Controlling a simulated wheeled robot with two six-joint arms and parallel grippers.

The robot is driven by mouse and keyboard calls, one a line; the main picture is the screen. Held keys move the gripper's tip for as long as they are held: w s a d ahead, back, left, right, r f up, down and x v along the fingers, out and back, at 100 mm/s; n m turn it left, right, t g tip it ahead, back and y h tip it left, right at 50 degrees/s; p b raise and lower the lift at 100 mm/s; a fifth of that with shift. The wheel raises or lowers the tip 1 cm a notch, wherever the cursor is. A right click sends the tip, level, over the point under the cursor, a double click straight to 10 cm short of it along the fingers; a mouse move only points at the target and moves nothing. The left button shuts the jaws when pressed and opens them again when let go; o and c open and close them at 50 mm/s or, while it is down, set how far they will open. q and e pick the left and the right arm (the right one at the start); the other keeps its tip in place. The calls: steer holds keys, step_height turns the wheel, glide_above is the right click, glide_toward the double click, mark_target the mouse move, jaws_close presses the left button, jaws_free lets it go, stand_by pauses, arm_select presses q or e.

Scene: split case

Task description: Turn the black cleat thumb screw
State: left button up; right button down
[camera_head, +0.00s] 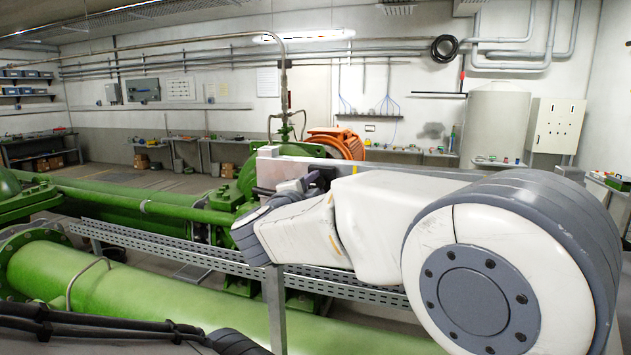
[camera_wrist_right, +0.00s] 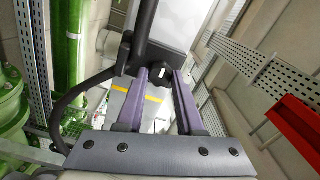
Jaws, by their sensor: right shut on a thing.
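The black cleat thumb screw (camera_wrist_right: 157,73) is a small dark knob at the tips of my right gripper's purple fingers in the right wrist view. My right gripper (camera_wrist_right: 160,78) is closed on it, one finger on each side. In the head view my right gripper (camera_head: 308,183) reaches a black part (camera_head: 322,174) on the side of a pale grey panel (camera_head: 290,165). The fingers and my white arm hide much of that spot. My left gripper is not in view.
A perforated metal cable tray (camera_head: 190,252) and large green pipes (camera_head: 130,285) run below and to the left. An orange round housing (camera_head: 340,141) stands behind the panel. A black hose (camera_wrist_right: 95,85) curves beside the gripper in the wrist view, with a red beam (camera_wrist_right: 298,125) at right.

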steer(key=n+p, duration=0.2)
steer(key=n, duration=0.2)
steer(key=shift+r, duration=0.1)
steer(key=shift+n+p, duration=0.7)
steer(key=shift+n, duration=0.6)
steer(key=c, duration=0.5)
jaws_free()
steer(key=shift+c, duration=0.2)
steer(key=b+v, duration=0.5)
steer(key=v, duration=0.5)
steer(key=shift+s+a, duration=0.15)
steer(key=shift+s, duration=0.1)
